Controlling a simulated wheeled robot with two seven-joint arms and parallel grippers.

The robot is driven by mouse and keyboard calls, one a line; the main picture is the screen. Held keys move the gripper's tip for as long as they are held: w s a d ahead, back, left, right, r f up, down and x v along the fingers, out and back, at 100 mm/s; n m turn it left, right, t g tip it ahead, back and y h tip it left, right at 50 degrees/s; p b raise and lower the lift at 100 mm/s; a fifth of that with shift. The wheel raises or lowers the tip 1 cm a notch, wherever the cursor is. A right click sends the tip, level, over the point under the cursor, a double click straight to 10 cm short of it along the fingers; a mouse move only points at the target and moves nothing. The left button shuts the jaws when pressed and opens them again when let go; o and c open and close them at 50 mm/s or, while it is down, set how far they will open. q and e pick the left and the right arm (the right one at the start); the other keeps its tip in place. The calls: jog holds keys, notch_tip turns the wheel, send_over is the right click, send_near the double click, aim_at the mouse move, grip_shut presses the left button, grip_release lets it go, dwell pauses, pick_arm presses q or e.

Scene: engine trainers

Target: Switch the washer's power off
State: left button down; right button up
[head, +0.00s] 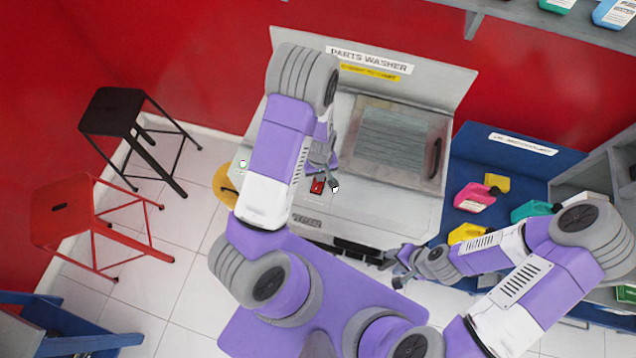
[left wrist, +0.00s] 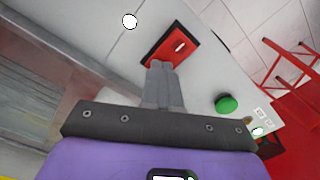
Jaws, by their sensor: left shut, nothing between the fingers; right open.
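The parts washer (head: 300,228) is a grey cabinet with a tall back panel labelled PARTS WASHER. On its top at the front is a red switch (head: 317,187), which shows in the left wrist view as a red plate with a small white mark (left wrist: 172,50). A green button (left wrist: 226,104) sits on the same surface. My left gripper (head: 331,182) is shut and empty, with its fingertips (left wrist: 160,66) close beside the red switch; whether they touch it I cannot tell. My right gripper (head: 392,262) is open, low in front of the washer.
A lid with a ribbed panel (head: 390,137) and dark handle (head: 434,158) is on the washer's right. A blue bench (head: 470,150) with coloured bottles stands to the right. Black (head: 110,112) and red (head: 62,210) stools stand left. Open tiled floor lies between.

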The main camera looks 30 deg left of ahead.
pick_arm(q)
notch_tip(320, 180, up, 7)
jog(key=p, duration=0.5)
dwell(0.5)
jog(key=shift+f, duration=0.1)
jog(key=shift+s+f, duration=0.1)
jog(key=shift+s, duration=0.05)
jog(key=s+d+f+m+h, duration=0.4)
jog(key=s+d+m, duration=0.2)
jog(key=s+d, duration=0.6)
notch_tip(320, 180, down, 17)
jog(key=w+b, duration=0.1)
jog(key=b, duration=1.5)
jog(key=shift+w+d+t, duration=0.2)
jog(key=shift+d+t, duration=0.1)
jog(key=shift+d, duration=0.15)
